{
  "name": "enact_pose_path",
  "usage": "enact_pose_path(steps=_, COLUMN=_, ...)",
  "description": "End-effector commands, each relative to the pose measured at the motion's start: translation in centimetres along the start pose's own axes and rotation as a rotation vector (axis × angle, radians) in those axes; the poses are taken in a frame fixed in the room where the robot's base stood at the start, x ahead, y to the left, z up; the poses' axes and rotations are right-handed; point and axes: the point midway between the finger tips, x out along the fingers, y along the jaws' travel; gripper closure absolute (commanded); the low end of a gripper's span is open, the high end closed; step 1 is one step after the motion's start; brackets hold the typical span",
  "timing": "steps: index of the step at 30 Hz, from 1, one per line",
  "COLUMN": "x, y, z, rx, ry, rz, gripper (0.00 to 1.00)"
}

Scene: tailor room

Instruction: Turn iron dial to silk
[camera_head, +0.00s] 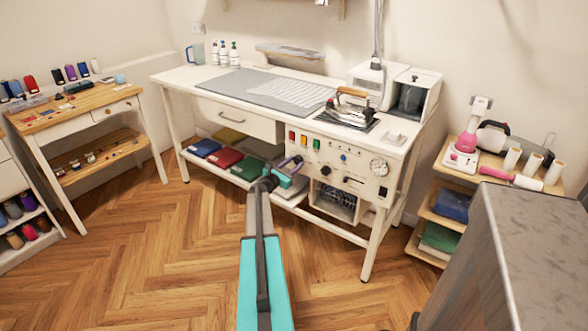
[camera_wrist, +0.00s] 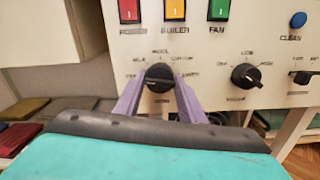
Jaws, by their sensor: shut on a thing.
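The white control panel (camera_head: 362,166) is on the front of the ironing table, with a black iron dial (camera_wrist: 158,77) below the power and boiler switches in the wrist view. Small fabric labels ring the dial; most are too blurred to read, and I cannot tell for sure which one it points to. My gripper (camera_wrist: 157,88), with purple fingers, is shut on this dial, one finger on each side. In the head view my gripper (camera_head: 292,165) reaches the panel's left part and hides the dial. The iron (camera_head: 350,107) rests on the tabletop above.
A second black dial (camera_wrist: 245,76) sits right of the held one, and a blue clean button (camera_wrist: 298,20) is above right. Red (camera_wrist: 130,10), yellow (camera_wrist: 174,9) and green (camera_wrist: 219,9) switches are above. Folded cloths (camera_head: 228,159) lie on the lower shelf. Floor in front is clear.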

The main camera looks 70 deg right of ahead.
Motion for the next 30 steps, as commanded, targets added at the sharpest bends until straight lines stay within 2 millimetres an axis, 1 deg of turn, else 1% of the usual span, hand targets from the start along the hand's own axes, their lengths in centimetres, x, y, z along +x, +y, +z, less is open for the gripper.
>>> enact_pose_path(steps=1, x=-0.22, y=-0.09, z=-0.61, rx=0.024, ry=0.001, rz=0.001, gripper=0.86)
enact_pose_path(steps=30, x=-0.25, y=-0.06, z=-0.61, rx=0.528, ry=0.003, rz=0.0, gripper=0.86)
